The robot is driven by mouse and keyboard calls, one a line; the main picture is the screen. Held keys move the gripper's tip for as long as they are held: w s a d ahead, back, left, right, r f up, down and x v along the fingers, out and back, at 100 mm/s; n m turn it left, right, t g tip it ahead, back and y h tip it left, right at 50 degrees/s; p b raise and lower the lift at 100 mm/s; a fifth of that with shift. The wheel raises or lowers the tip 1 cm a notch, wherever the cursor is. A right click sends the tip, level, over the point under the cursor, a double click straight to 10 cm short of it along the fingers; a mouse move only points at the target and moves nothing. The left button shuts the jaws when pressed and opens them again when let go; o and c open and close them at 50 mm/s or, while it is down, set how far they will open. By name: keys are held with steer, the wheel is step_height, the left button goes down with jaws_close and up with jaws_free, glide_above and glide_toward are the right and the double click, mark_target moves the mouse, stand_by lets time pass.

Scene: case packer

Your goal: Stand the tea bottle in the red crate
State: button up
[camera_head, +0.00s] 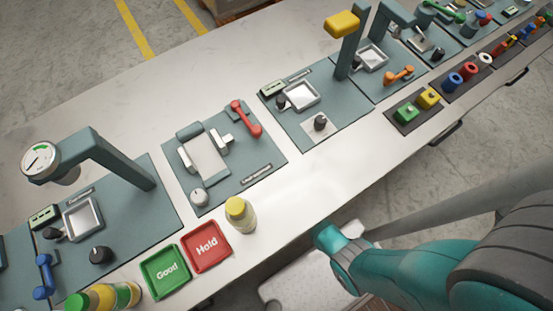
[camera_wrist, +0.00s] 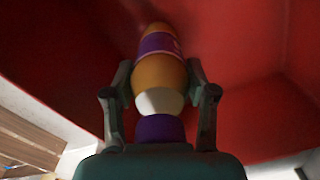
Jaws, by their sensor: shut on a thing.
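In the wrist view, my gripper (camera_wrist: 159,88) is shut on an amber bottle with a purple label and purple cap, which I take to be the tea bottle (camera_wrist: 158,72). The fingers press on both sides of its body near the shoulder, with the cap towards my palm. Red walls of the crate (camera_wrist: 262,112) surround the bottle's far end. Whether its base touches the crate floor cannot be told. In the head view my gripper and the held bottle are out of sight.
A long white bench (camera_head: 325,185) carries several grey-green stations. A yellow-capped bottle (camera_head: 240,216) stands beside the red Hold tray (camera_head: 207,246) and green Good tray (camera_head: 166,272). More bottles (camera_head: 103,296) stand at the lower left. A wooden slatted thing (camera_wrist: 28,140) shows beside the crate.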

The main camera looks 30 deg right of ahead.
steer(key=shift+f, duration=0.5)
steer(key=o, duration=1.4)
steer(key=shift+r, duration=0.1)
step_height(320, 180, up, 13)
